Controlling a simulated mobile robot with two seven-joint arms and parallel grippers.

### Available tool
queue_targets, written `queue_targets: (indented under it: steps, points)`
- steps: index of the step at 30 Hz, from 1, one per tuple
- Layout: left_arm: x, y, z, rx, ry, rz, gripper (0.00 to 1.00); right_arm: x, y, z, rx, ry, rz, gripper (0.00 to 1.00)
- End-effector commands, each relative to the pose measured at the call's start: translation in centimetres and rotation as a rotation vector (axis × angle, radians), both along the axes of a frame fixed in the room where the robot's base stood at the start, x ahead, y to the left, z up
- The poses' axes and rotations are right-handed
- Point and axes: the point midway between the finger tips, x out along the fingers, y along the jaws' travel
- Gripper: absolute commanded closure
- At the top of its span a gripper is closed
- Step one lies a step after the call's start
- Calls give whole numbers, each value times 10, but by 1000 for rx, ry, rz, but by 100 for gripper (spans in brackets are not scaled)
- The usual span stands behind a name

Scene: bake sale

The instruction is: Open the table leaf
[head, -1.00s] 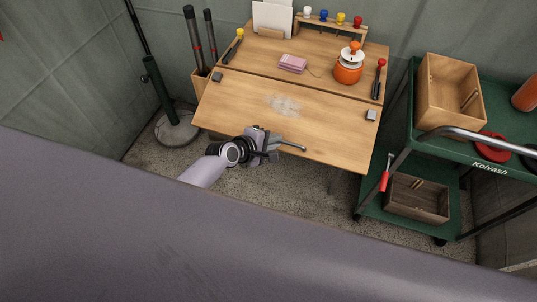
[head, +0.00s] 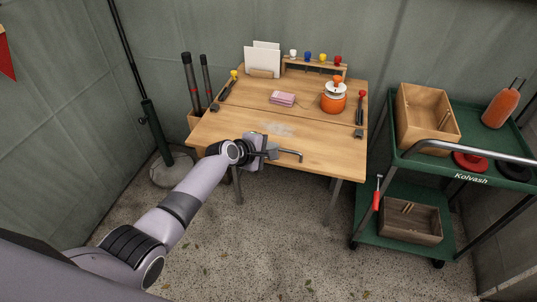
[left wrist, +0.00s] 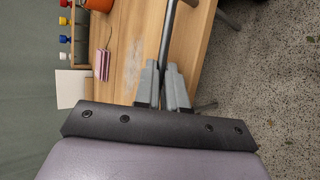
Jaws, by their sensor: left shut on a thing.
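The table leaf (head: 310,153) is the front wooden panel of the table. A seam divides it from the back tabletop (head: 304,108), and it looks about level with it. A grey bar handle (head: 290,154) runs along its front edge. My left gripper (head: 270,152) is at that edge, shut on the handle. In the left wrist view the fingers (left wrist: 163,88) close around the grey bar (left wrist: 169,35), beside the wood; the fingers hide part of it. My right gripper is not in view.
An orange jar (head: 333,98), pink pad (head: 282,98) and tools stand on the back tabletop. Whitish dust (head: 279,129) lies near the seam. A green cart (head: 412,165) stands close on the right, a stand base (head: 172,172) at left. The floor in front is free.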

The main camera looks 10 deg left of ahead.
Motion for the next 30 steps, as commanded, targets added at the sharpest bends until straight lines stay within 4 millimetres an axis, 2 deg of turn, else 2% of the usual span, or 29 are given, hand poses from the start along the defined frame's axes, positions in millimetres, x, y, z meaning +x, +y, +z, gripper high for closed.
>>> queue_targets:
  steps: [1,23,24,25,26,30]
  points:
    - [10,2,18,2,-39,10,100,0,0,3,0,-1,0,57]
    - [11,1,23,1,-39,8,100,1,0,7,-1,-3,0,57]
    - [12,1,23,1,-39,8,80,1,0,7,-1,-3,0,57]
    - [12,1,23,0,-40,9,70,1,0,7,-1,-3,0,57]
    - [12,1,23,0,-40,9,65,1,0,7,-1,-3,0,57]
    - [11,1,22,0,-37,9,65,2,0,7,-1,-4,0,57]
